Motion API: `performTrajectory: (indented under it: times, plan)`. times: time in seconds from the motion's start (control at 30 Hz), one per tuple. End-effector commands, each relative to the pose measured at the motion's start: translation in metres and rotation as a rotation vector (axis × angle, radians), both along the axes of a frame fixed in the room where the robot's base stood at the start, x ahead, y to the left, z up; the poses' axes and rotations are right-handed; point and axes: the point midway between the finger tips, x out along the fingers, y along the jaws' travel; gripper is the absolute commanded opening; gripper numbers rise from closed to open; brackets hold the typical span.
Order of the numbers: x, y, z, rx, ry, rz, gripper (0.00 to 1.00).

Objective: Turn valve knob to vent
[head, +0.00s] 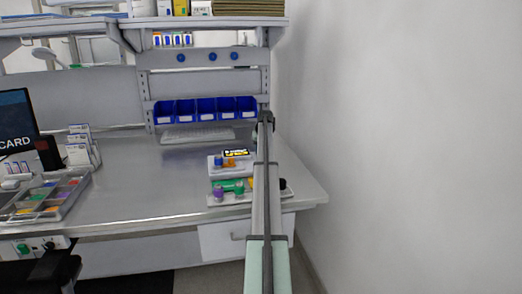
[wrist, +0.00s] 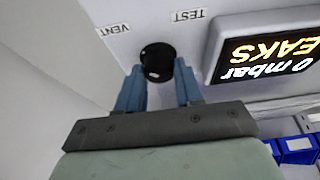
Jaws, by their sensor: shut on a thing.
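The valve knob (wrist: 157,60) is a round black knob with a small white mark on its side, in the wrist view on a light grey panel. A VENT label (wrist: 115,29) is at its left and a TEST label (wrist: 188,15) at its upper right. My gripper (wrist: 157,78) has its two blue fingers on either side of the knob and is shut on it. In the head view my arm covers most of the gripper and the knob.
A display reading "0 mbar" and "LEAKS" (wrist: 265,50) is right of the knob. In the head view, a tray with green and purple parts (head: 232,199) lies left of my arm. Blue bins (head: 205,110) line the back. A white wall (head: 410,130) is at right.

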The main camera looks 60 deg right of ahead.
Motion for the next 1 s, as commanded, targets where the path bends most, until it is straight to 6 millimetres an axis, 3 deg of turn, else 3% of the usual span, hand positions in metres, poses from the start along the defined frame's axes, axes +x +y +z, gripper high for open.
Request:
performTrajectory:
  times: [0.33, 0.37, 0.6, 1.0]
  plan:
    - [-0.0004, 0.0003, -0.0001, 0.001, 0.001, 0.003, 0.05]
    - [-0.0004, 0.0003, -0.0001, 0.000, 0.002, 0.003, 0.38]
    - [-0.0003, 0.0001, -0.0001, -0.001, 0.001, 0.002, 0.61]
    - [-0.0026, 0.0026, 0.0081, -0.001, 0.000, 0.002, 0.61]
